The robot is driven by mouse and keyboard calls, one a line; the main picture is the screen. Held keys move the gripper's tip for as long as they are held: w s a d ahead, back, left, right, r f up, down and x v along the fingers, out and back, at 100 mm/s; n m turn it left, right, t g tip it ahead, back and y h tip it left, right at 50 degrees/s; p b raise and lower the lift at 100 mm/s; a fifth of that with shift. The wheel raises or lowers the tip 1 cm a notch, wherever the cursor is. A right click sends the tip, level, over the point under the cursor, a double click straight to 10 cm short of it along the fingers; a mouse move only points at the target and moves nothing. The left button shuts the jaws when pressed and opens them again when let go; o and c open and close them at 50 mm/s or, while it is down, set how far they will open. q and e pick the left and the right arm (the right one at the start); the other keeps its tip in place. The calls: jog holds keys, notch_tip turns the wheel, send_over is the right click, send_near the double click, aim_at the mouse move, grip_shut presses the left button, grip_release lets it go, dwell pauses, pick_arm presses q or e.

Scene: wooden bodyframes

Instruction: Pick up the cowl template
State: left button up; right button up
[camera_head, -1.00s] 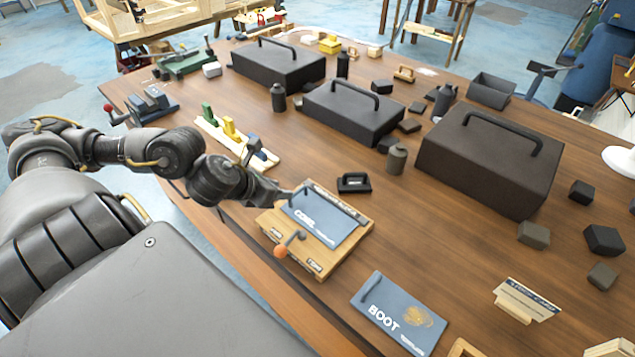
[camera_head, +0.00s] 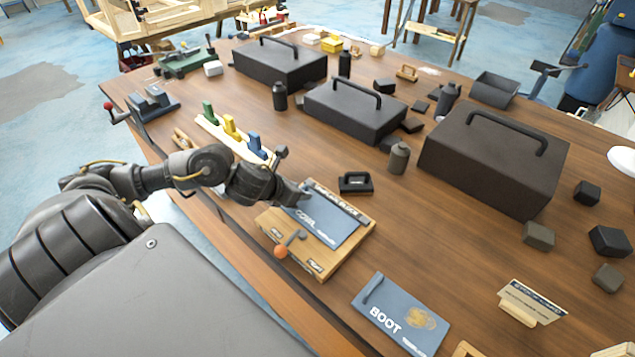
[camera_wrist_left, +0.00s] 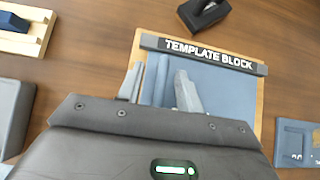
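The blue-grey cowl template (camera_head: 330,222) lies on the wooden template block (camera_head: 345,252) near the table's front edge. The same template (camera_wrist_left: 215,85) fills the block in the left wrist view, below the "TEMPLATE BLOCK" bar (camera_wrist_left: 210,53). My left gripper (camera_head: 303,202) is low over the template's left end and hides part of its lettering. In the left wrist view my left gripper's fingers (camera_wrist_left: 160,88) are apart, on either side of the template's raised grip bar (camera_wrist_left: 160,75). Contact with the bar cannot be told. My right gripper is not in view.
A clamp lever with an orange knob (camera_head: 281,252) stands at the block's front. The boot template (camera_head: 400,318) lies to the right of the block. A small black handled block (camera_head: 355,183) sits behind it. Large black handled boxes (camera_head: 495,158) stand farther back.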

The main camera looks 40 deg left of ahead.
pick_arm(q)
jog(key=shift+c, duration=0.2)
grip_shut()
jog(key=shift+w, duration=0.1)
dwell(1.2)
